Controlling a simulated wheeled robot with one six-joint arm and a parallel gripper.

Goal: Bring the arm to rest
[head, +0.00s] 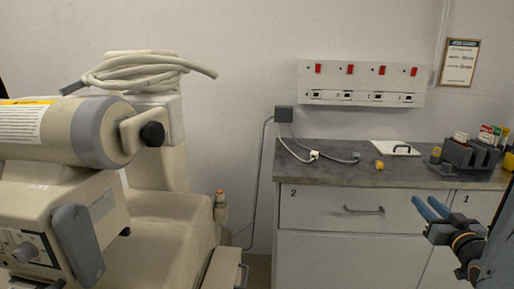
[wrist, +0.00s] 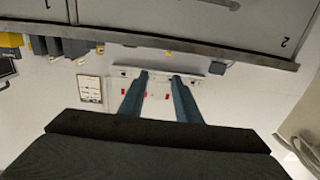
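My gripper (head: 428,209) is at the right of the head view, in front of the cabinet with drawers (head: 375,212). Its two blue fingers are apart with nothing between them. In the wrist view my gripper (wrist: 159,76) shows the same two fingers spread, with an empty gap. They point toward the wall, with the white panel with red switches (wrist: 150,90) behind them. That view is upside down. The gripper touches nothing that I can see. Most of my arm is out of view past the right edge of the head view.
A beige machine (head: 90,190) with a coiled hose (head: 140,72) fills the left. The grey counter (head: 340,174) holds plugs, a yellow piece (head: 379,165), a white lid (head: 394,148) and a dark rack (head: 470,155). The drawers are shut. Floor shows in a narrow gap between machine and cabinet.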

